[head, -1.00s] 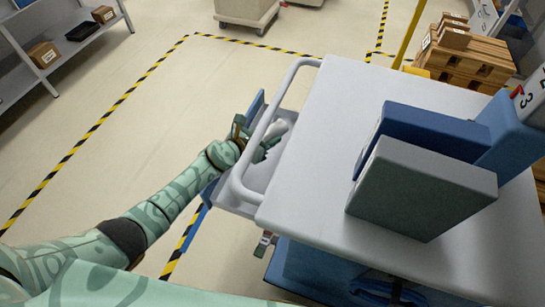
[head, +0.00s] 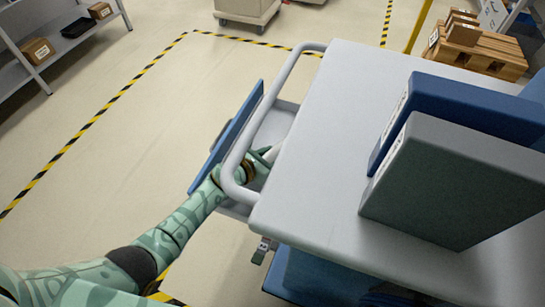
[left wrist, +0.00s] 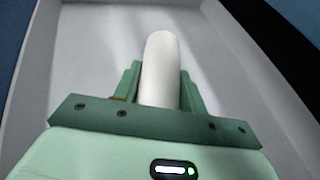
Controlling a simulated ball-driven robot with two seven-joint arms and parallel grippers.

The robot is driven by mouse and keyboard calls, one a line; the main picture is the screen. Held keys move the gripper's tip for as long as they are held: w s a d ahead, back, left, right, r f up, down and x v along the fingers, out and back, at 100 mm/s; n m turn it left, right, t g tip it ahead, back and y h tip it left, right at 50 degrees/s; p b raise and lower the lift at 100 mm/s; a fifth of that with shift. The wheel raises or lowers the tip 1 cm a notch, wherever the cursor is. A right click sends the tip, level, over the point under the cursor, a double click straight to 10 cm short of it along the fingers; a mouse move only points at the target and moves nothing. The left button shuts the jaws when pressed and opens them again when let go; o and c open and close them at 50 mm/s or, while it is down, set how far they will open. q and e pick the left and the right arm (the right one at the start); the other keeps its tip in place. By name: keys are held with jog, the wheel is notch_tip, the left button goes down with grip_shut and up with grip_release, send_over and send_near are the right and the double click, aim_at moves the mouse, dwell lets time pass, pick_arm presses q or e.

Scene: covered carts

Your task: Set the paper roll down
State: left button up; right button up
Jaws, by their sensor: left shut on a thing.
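The paper roll (left wrist: 160,62) is a white cylinder in the left wrist view, lying lengthwise away from me. My left gripper (left wrist: 158,88) is shut on it, one finger on each side. Around it are the pale grey floor and walls of a tray (left wrist: 85,45). Whether the roll touches the tray floor I cannot tell. In the head view, my left gripper (head: 264,158) reaches under the cart's rail into the tray (head: 277,122) at the cart's side. There the roll is mostly hidden by the gripper and the cart top. My right gripper is not in view.
The cart's grey top (head: 320,120) and its rail (head: 238,158) overhang the tray. A blue panel (head: 232,125) stands along the tray's outer side. A grey binder (head: 455,185) and a blue binder (head: 465,108) stand on the cart. The floor at left is clear.

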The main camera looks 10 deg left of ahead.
pick_arm(q)
jog(key=shift+f, duration=0.1)
jog(key=o, duration=1.1)
jog(key=shift+c, duration=0.2)
jog(key=shift+r, duration=0.3)
jog(key=p+v, duration=0.3)
jog(key=v, duration=0.4)
jog(key=shift+w, duration=0.1)
jog(key=shift+s+a+r+p, duration=0.1)
jog(key=shift+s+p, duration=0.15)
jog(key=shift+p, duration=0.05)
jog(key=shift+s, duration=0.1)
